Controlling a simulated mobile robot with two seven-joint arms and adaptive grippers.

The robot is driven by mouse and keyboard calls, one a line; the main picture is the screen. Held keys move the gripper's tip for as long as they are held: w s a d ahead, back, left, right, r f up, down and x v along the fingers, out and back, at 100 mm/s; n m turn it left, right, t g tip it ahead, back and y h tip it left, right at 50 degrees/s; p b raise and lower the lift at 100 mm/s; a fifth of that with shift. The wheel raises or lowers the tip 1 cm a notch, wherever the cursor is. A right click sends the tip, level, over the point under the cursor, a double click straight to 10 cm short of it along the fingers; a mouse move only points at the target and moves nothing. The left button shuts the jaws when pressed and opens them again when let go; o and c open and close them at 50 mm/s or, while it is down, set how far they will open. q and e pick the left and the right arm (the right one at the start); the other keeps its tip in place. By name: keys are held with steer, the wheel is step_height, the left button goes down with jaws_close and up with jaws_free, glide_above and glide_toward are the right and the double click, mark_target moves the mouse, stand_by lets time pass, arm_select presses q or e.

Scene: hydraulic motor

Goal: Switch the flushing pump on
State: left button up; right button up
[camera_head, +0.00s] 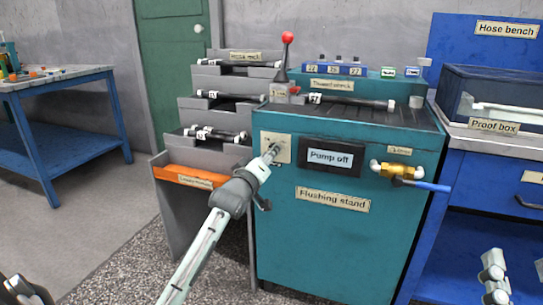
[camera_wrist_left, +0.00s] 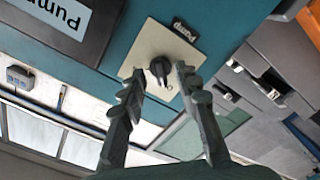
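The teal flushing stand (camera_head: 330,240) is in the middle of the head view. Its dark display (camera_head: 331,157) reads "Pump off". Left of the display is a cream switch plate (camera_head: 283,146). My left gripper (camera_wrist_left: 160,72) is open, with one finger on each side of the knob and a gap visible on both sides. I cannot tell how far the fingertips are from the plate.
A brass valve (camera_head: 398,170) with a blue handle sticks out right of the display. A red-knobbed lever (camera_head: 287,40) stands on top. Grey racks with hoses and an orange tray (camera_head: 188,178) are at left. The proof box (camera_head: 493,98) is on the blue bench at right.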

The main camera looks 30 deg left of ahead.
arm_select(q)
steer(key=shift+x, duration=0.85)
arm_select(e)
steer(key=shift+s+d+r+t, duration=0.1)
steer(key=shift+r+t, duration=0.2)
steer(key=shift+t, duration=0.1)
